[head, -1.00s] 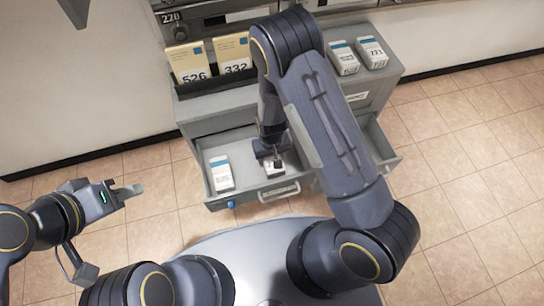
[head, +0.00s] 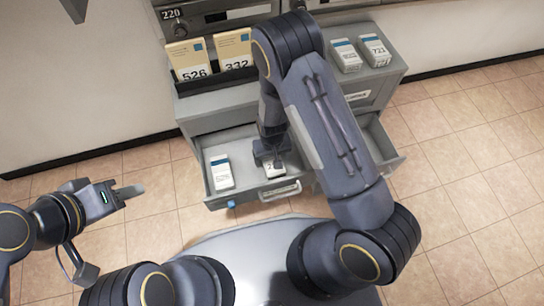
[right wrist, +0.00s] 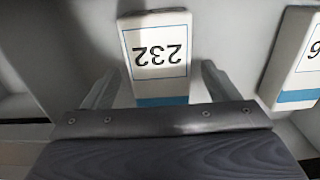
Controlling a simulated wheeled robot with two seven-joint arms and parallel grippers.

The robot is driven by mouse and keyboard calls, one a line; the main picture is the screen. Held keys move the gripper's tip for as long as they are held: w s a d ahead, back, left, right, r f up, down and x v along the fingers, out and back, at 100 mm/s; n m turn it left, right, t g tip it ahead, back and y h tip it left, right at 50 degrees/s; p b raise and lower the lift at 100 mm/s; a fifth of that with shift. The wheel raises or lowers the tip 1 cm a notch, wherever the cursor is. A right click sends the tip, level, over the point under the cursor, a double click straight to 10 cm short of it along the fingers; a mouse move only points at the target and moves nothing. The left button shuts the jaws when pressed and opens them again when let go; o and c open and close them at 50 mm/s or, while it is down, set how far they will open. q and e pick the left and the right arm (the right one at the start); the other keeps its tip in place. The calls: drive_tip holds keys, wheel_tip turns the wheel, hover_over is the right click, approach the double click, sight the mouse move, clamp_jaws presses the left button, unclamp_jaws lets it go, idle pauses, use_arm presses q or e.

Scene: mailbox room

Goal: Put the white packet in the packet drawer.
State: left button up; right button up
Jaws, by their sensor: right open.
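A white packet with a blue stripe, marked 232 (right wrist: 157,55), lies in the open left drawer (head: 247,195) of the grey cabinet. In the head view this packet (head: 272,169) is partly hidden by my right gripper (head: 270,157). In the right wrist view my right gripper (right wrist: 160,88) is open, with one finger on each side of the packet's blue end and gaps to both. Another white packet (head: 221,173) lies in the same drawer, to the left; it also shows in the right wrist view (right wrist: 297,60). My left gripper (head: 127,192) is away to the left, over the floor; its jaws are unclear.
Two white packets (head: 345,55) (head: 375,50) lie on the cabinet top at the right. Yellowish envelopes numbered 526 (head: 190,60) and 332 (head: 233,50) stand in a dark rack. A right drawer (head: 388,150) is also open, partly hidden by my right arm. A mailbox (head: 215,18) is behind.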

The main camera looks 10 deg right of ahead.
drive_tip(key=shift+r, duration=0.1)
wheel_tip(320, 180, up, 6)
drive_tip(key=p, duration=0.3)
drive_tip(key=shift+r, duration=0.75)
